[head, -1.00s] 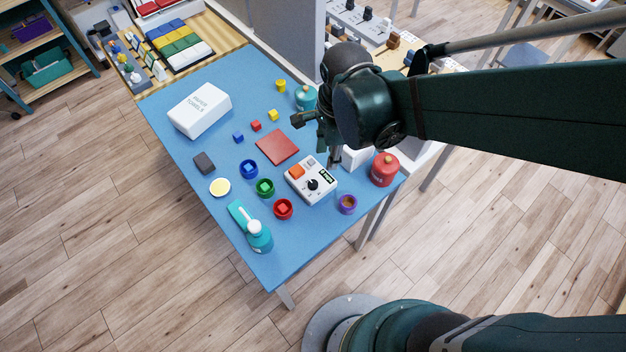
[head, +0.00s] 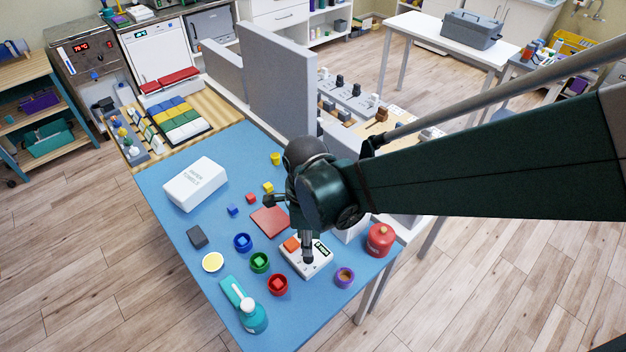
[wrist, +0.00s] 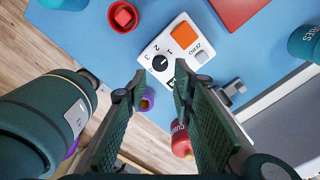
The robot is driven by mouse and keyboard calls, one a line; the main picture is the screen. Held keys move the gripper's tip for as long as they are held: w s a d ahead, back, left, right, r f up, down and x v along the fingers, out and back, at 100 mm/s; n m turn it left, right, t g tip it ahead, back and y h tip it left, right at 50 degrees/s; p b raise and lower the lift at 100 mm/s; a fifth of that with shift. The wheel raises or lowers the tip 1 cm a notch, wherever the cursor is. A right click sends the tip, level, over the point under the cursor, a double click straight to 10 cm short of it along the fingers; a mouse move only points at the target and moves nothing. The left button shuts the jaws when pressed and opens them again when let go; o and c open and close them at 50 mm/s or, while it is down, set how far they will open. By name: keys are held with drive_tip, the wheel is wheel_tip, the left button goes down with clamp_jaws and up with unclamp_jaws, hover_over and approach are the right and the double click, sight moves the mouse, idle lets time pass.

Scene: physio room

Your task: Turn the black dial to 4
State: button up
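The white device (head: 318,262) stands on the blue table. I cannot tell which figure the dial points to. My gripper (wrist: 153,88) is open and empty, its two fingers spread above the device, the dial showing beyond the gap between the fingertips. In the head view my gripper (head: 290,228) covers the dial.
Near the device are a red canister (head: 380,240), a purple cup (head: 344,278), a red cup (head: 277,285), a green cup (head: 260,262) and a red pad (head: 268,220). A teal bottle (head: 252,316) stands at the front. A grey partition (head: 278,85) rises behind the table.

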sight(308, 259)
drive_tip(key=shift+f+b, duration=0.9)
drive_tip(key=shift+f, duration=2.95)
drive_tip(key=c, duration=0.6)
